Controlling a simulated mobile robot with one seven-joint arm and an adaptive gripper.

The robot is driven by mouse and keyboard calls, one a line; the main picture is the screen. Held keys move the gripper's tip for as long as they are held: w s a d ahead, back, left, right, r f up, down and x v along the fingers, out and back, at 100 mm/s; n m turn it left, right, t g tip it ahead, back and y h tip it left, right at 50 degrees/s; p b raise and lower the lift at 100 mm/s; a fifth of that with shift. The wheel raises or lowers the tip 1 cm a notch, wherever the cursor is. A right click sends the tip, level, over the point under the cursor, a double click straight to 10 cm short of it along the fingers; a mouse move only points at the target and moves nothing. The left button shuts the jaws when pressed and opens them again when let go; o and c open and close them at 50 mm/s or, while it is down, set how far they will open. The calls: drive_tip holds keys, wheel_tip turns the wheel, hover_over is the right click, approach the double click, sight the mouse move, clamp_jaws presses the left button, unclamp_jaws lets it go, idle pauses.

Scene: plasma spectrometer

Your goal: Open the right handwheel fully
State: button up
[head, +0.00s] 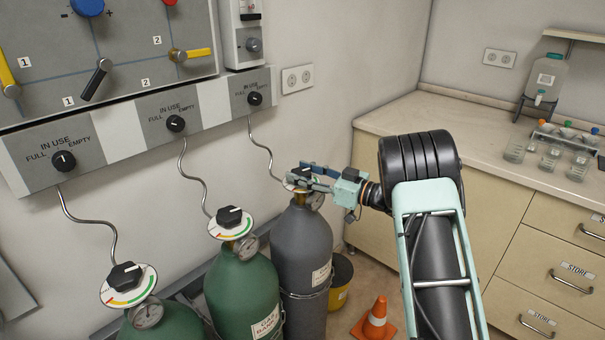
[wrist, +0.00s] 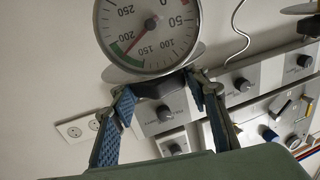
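The right handwheel (head: 302,172) is a black knob on top of the grey gas cylinder (head: 302,245), above a round dial plate. In the wrist view the handwheel (wrist: 160,87) shows as a dark shape beneath the plate, partly hidden. My gripper (head: 302,177) reaches in from the right at the height of the knob. In the wrist view its blue-padded fingers (wrist: 160,92) stand on either side of the handwheel. Their tips are very close to its sides; I cannot tell whether both touch. A pressure gauge (wrist: 148,28) fills the top of that view.
Two green cylinders with black handwheels (head: 229,216) (head: 125,275) stand to the left. The wall panel (head: 110,145) with selector knobs is behind. A counter (head: 400,125) is at right. A yellow bucket (head: 339,285) and an orange cone (head: 376,318) are on the floor.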

drive_tip(key=o, duration=0.4)
drive_tip(key=v, duration=1.2)
